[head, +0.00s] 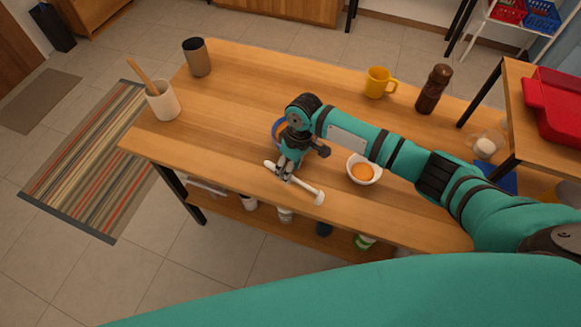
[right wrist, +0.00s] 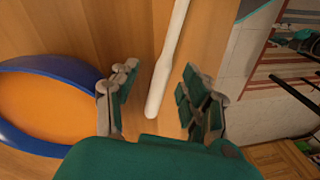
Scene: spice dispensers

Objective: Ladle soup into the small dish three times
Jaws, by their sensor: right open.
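A white ladle (head: 307,188) lies on the wooden table near its front edge. In the right wrist view its white handle (right wrist: 172,60) runs between my finger pads. My right gripper (head: 286,176) is open over the ladle, with a finger on each side of the handle; I cannot tell whether either touches it. A blue-rimmed bowl of orange soup (right wrist: 50,108) is beside the gripper; in the head view my wrist mostly hides the bowl (head: 275,131). The small white dish (head: 364,183), with something orange inside, stands right of the gripper, close to my forearm. My left gripper is not in view.
A yellow mug (head: 378,82) and a brown grinder (head: 433,89) stand toward the back. A dark cup (head: 197,57) and a white pot (head: 162,102) with a wooden utensil stand at the left. A raised shelf with a red box (head: 557,105) is at the right. The table's left-centre is clear.

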